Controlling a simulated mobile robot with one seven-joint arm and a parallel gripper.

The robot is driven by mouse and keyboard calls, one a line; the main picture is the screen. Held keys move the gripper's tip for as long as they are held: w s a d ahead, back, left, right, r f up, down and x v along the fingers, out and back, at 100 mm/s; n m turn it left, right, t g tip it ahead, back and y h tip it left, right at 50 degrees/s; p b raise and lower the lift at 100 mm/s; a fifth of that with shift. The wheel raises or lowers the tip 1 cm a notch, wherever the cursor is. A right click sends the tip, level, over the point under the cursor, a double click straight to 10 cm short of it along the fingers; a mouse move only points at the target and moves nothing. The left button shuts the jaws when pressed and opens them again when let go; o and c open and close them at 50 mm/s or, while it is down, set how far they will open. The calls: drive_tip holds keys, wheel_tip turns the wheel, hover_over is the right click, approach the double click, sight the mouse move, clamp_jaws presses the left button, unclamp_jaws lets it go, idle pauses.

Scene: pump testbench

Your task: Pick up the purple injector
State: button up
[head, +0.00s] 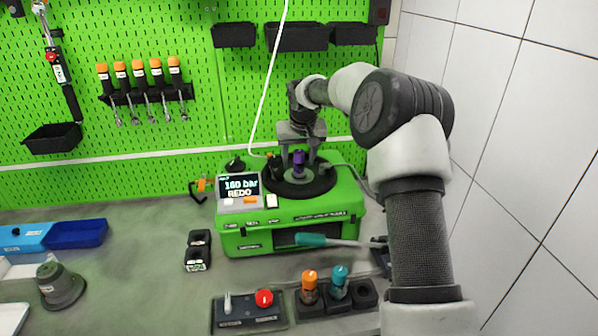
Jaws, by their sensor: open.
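The purple injector (299,158) stands upright in the round black top of the green pump tester (290,231). My gripper (299,160) points down over it from above, its two fingers apart on either side of the injector. I cannot tell whether the fingers touch it. The tester's screen (239,187) reads "160 bar" and "REDO".
An orange injector (310,282) and a teal injector (339,278) stand in a black holder in front. A control box with a red button (264,298) is beside them. Blue trays (76,234) are at left.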

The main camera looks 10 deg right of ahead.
drive_tip(key=shift+x, duration=0.75)
clamp_jaws()
